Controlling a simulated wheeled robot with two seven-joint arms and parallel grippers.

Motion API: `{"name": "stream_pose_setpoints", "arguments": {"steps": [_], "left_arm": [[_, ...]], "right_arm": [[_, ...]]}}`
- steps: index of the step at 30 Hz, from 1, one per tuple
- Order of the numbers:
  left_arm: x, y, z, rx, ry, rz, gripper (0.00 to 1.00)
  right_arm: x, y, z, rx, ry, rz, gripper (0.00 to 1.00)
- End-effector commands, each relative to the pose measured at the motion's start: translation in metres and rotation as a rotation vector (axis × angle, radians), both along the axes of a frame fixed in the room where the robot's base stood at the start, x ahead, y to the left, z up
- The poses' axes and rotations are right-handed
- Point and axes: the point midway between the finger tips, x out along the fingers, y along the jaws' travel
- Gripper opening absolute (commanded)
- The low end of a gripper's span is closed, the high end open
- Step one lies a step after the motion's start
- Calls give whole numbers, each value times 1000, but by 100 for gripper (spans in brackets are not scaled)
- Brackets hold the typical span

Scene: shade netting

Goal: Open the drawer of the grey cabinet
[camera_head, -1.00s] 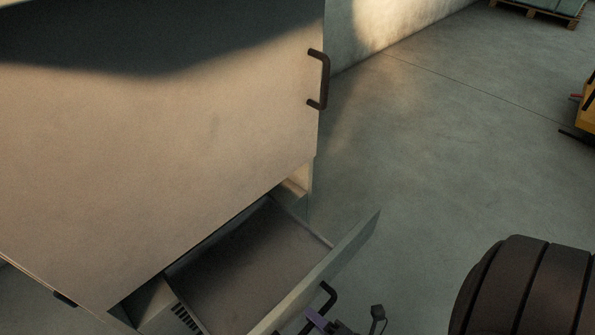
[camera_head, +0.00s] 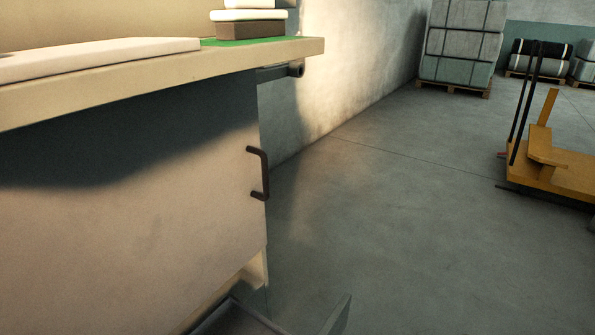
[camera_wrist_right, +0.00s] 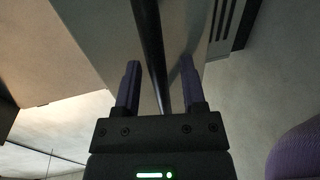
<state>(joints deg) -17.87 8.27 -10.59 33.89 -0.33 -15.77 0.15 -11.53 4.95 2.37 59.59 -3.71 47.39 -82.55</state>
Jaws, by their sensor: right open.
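The grey cabinet (camera_head: 130,215) fills the left of the head view, with a dark handle (camera_head: 262,173) on its upper front. Below that, the drawer (camera_head: 338,316) stands pulled out, its front panel apart from the cabinet; most of it is cut off by the bottom edge. In the right wrist view my right gripper (camera_wrist_right: 160,68) is open, its two purple fingers on either side of the dark bar of the drawer handle (camera_wrist_right: 150,35). I cannot tell if a finger touches the bar. My left gripper is in neither current view.
A worktop (camera_head: 130,78) with a green mat and stacked items is above the cabinet. A yellow pallet truck (camera_head: 560,170) stands at the right, and wrapped blocks on a pallet (camera_head: 460,45) stand at the back. The concrete floor (camera_head: 420,230) between is clear.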

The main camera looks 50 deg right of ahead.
Motion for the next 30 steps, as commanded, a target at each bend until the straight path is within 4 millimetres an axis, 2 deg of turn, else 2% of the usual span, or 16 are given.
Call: {"name": "stream_pose_setpoints", "arguments": {"steps": [5,12,17,21,30], "left_arm": [[1,0,3,0,-4,0,59],[7,0,15,0,-20,-1,59],[8,0,17,0,-22,0,59],[7,0,17,0,-22,-1,59],[7,1,17,0,-21,-1,59]], "right_arm": [[-7,0,3,0,1,-1,53],[-65,-2,16,1,2,-1,53],[-92,-3,20,0,1,0,53],[-97,-3,21,0,-1,0,53],[-97,-3,20,0,0,0,53]]}}
